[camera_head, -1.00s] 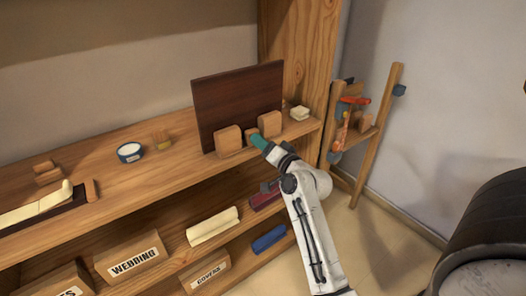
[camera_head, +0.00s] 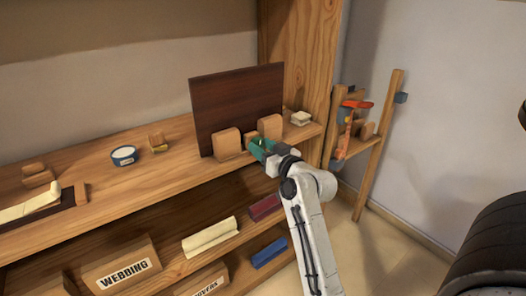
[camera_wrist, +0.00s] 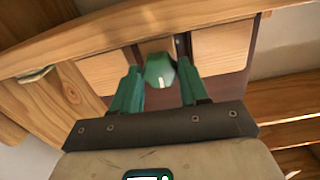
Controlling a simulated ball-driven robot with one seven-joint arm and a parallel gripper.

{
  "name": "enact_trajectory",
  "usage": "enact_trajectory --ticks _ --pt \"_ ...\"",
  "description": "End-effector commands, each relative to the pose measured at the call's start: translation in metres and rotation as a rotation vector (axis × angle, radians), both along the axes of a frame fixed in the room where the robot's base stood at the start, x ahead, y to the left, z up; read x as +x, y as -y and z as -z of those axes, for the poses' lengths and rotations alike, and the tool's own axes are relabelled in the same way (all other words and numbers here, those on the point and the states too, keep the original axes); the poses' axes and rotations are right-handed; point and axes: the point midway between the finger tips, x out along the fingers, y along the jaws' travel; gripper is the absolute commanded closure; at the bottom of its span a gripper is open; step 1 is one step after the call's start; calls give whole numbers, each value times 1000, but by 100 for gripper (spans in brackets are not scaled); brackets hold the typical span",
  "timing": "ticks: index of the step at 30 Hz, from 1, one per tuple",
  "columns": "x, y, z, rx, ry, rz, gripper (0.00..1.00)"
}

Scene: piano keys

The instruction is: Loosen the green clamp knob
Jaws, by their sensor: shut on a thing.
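The green clamp knob (camera_wrist: 160,71) sits on a wooden block between two larger wooden blocks, in the middle of the wrist view. My gripper (camera_wrist: 159,74) has teal fingers, one on each side of the knob, and is shut on it. In the head view my gripper (camera_head: 257,147) reaches the blocks at the foot of a dark upright board (camera_head: 238,100), and its fingers largely hide the knob there. The left block (camera_head: 228,143) and the right block (camera_head: 270,126) stand against the board's front.
Shelves below hold a WEBBING box (camera_head: 125,272) and rolled cloths. A wooden rack (camera_head: 372,140) with tools stands at right.

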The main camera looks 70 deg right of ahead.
Motion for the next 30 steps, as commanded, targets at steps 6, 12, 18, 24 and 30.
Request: enact_trajectory --ticks 6,12,18,24,30 --pt "0 0 3 -42 -34 -1 86" --pt "0 0 3 -55 -42 -1 86" --pt "0 0 3 -55 -43 -1 86" --pt "0 0 3 -55 -41 -1 45" --pt "0 0 1 -56 -38 -1 30"
